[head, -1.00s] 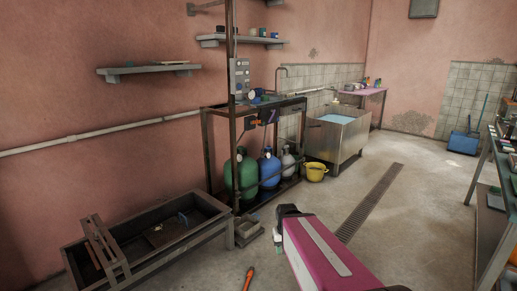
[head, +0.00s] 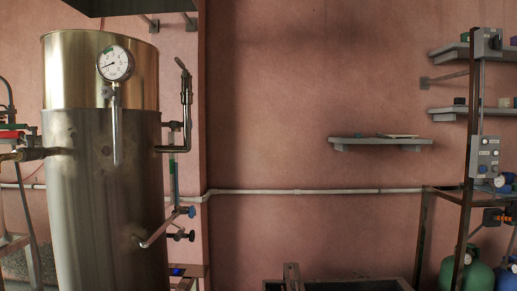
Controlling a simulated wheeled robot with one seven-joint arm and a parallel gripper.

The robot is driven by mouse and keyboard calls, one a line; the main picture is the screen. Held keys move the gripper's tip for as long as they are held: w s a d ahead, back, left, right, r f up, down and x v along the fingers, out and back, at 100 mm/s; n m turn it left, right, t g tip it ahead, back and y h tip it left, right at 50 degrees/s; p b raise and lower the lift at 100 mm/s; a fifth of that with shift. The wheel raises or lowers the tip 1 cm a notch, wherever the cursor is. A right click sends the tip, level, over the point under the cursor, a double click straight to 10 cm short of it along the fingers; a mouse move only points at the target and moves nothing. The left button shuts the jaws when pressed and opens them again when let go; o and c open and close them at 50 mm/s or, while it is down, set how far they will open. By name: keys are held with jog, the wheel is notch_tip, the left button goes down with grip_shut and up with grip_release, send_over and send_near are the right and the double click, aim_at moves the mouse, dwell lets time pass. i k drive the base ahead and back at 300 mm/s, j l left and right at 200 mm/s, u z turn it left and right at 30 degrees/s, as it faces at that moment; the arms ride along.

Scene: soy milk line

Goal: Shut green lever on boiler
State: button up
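The boiler (head: 105,200) is a tall metal cylinder at the left, with a brassy upper band and a round white dial gauge (head: 115,64). A pipe with an upright fitting (head: 186,100) sticks out of its right side. Lower down, a slanted pipe (head: 158,229) ends near a small blue handle (head: 191,212) and a dark handle (head: 190,236). A thin greenish upright strip (head: 173,165) shows just right of the boiler; I cannot tell whether it is the green lever. No other clear green lever shows. My gripper is out of view.
A red-topped piece (head: 10,135) and a pipe stand at the left edge. A wall shelf (head: 380,142) hangs right of centre. A metal rack (head: 467,180) with a control box and a green tank (head: 466,272) stands at the right. A dark trough (head: 345,285) lies low.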

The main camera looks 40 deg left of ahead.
aim_at(2, 126)
jog(key=u, duration=3.4)
